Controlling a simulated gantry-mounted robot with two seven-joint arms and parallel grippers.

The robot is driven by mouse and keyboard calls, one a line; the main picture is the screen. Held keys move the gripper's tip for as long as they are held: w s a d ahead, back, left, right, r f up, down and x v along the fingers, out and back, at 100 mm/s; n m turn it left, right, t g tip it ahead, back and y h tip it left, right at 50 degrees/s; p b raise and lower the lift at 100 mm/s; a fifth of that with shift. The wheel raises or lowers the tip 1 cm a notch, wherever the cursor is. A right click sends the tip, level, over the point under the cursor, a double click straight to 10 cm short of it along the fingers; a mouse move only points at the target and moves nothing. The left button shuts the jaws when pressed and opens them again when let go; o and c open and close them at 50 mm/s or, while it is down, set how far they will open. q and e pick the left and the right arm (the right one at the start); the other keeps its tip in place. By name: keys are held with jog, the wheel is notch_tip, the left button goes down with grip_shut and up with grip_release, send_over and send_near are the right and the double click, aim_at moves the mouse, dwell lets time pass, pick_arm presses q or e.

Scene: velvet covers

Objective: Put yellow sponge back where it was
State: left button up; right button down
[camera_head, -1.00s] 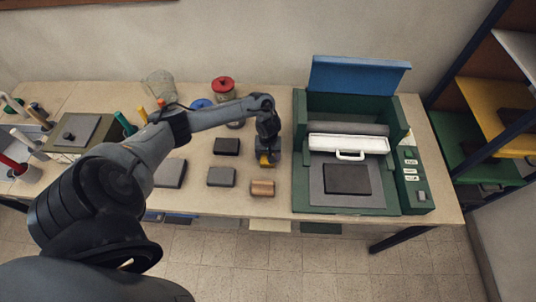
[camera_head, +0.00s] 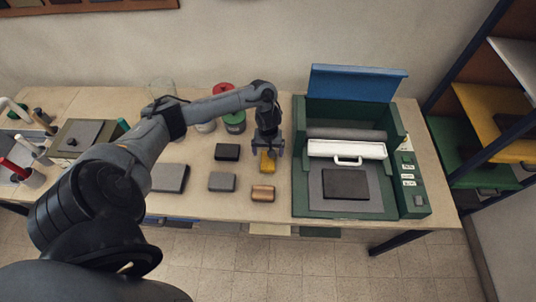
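The yellow sponge (camera_head: 267,163) lies on the table, at the right end of the back row of small blocks. My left gripper (camera_head: 267,151) is just above and behind it, pointing down. Its two fingers look spread apart, with nothing between them, and the sponge shows in front of and below them. A small gap seems to separate them, but I cannot be sure from this angle. My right gripper is not in view.
Dark blocks (camera_head: 227,152) and (camera_head: 222,182), a tan-brown block (camera_head: 263,193) and a grey slab (camera_head: 169,178) lie nearby. The green press machine (camera_head: 299,185) with a raised blue lid (camera_head: 357,83) stands close on the right. Jars (camera_head: 235,122) stand behind my arm.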

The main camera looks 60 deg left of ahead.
aim_at(268, 160)
pick_arm(q)
notch_tip(268, 160, up, 5)
jog(key=shift+f+p, duration=0.15)
jog(key=shift+p, duration=0.7)
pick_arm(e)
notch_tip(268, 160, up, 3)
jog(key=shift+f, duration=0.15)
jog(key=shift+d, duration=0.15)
